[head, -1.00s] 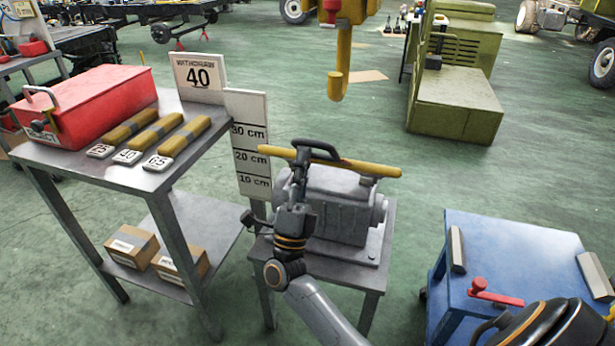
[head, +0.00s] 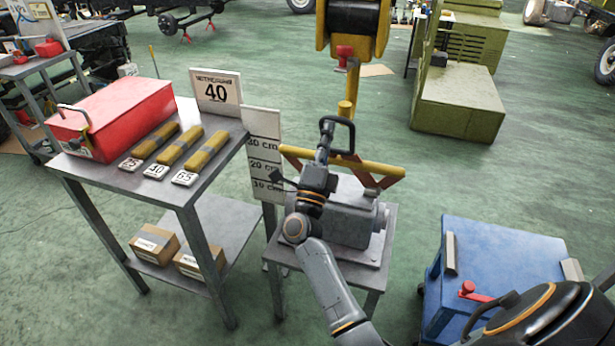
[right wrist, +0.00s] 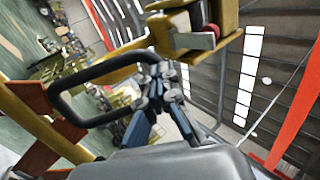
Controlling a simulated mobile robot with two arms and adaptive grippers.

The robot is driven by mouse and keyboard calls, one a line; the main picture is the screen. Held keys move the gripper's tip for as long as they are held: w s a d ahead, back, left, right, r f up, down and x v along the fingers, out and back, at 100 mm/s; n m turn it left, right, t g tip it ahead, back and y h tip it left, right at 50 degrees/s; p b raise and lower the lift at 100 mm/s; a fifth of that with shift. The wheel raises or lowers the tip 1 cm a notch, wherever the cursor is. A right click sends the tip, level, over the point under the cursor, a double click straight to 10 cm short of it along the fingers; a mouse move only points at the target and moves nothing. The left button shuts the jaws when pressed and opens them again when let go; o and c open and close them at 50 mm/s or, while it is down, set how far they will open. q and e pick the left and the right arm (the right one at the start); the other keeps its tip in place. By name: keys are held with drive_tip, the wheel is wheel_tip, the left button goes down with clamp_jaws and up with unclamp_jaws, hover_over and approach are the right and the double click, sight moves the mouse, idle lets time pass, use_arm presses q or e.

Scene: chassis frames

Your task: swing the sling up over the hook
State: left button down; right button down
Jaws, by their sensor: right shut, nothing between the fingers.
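The sling shows in the head view as a yellow bar (head: 375,167) with a black loop (head: 350,135) on top and brown straps (head: 390,181) slanting below it, over a grey machine block (head: 345,222). The loop also shows in the right wrist view (right wrist: 72,108). My right gripper (head: 326,135) is shut at the loop's left side. Its fingers (right wrist: 163,75) overlap the loop's edge in the wrist view, with nothing gripped between them. The yellow hook (head: 347,108) hangs behind and above the loop, its lower end partly hidden. My left gripper is out of view.
The hoist (head: 354,25) with a red part hangs above. A height board (head: 263,150) stands left of the block. A steel table (head: 110,172) holds a red box (head: 115,118) and yellow bundles. A blue cart (head: 505,260) stands at right. Green floor lies open behind.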

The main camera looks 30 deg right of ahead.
drive_tip(key=w+d+r+g+y+p, duration=0.1)
drive_tip(key=w+d+p, duration=0.1)
drive_tip(key=p, duration=0.4)
drive_tip(key=w+d+r+g+y+p, duration=0.2)
drive_tip(key=w+d+p, duration=0.1)
drive_tip(key=d+p, duration=0.2)
drive_tip(key=w+d+r+g+y+p, duration=0.1)
drive_tip(key=w+d+r+p, duration=0.1)
drive_tip(key=p, duration=0.5)
drive_tip(key=shift+x, duration=1.1)
drive_tip(key=shift+w+d+f+g+y+p, duration=0.2)
drive_tip(key=shift+f+g+y+p, duration=0.25)
drive_tip(key=shift+p, duration=0.3)
drive_tip(key=shift+a+f+t, duration=0.15)
drive_tip(key=shift+t, duration=0.1)
